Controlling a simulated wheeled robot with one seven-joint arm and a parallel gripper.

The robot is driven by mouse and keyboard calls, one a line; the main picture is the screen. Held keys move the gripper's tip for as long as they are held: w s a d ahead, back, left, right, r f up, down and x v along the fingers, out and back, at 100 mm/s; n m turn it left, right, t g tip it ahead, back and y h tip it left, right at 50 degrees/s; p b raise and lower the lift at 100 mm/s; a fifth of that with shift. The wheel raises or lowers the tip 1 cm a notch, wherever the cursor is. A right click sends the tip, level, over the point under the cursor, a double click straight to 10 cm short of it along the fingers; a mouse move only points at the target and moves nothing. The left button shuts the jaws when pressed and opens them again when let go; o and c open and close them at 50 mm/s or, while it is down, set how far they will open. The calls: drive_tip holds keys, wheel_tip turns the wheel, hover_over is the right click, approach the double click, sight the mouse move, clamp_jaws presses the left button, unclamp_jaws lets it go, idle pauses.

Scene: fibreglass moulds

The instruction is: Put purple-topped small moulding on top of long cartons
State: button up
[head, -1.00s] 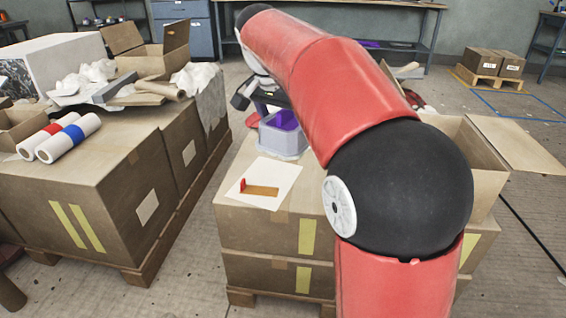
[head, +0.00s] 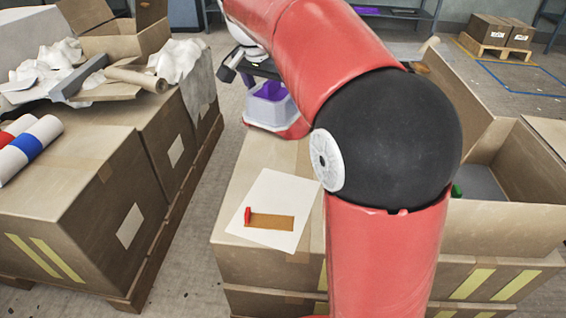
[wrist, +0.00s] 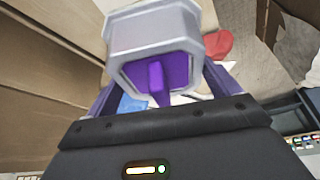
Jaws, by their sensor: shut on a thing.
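The purple-topped small moulding (head: 268,109) is a pale grey tub-like piece with a purple top. My gripper (head: 262,82) is shut on it in the head view, near the far end of the middle cartons (head: 265,160). The wrist view also shows the moulding (wrist: 152,38), its purple face and bar turned toward the camera, between the fingers of my gripper (wrist: 158,88). My arm hides part of the middle cartons. Whether the moulding touches anything below cannot be told.
A white sheet with a red-and-brown piece (head: 270,222) lies on the middle cartons. Left cartons (head: 75,200) on a pallet carry rolls, crumpled white material and an open box. An open carton (head: 500,225) stands right. A floor gap separates the left and middle stacks.

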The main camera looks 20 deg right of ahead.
wheel_tip(320, 180, down, 18)
drive_tip(key=b, duration=0.2)
drive_tip(key=shift+s+r+b, duration=0.1)
drive_tip(key=shift+b, duration=0.3)
drive_tip(key=o, duration=0.9)
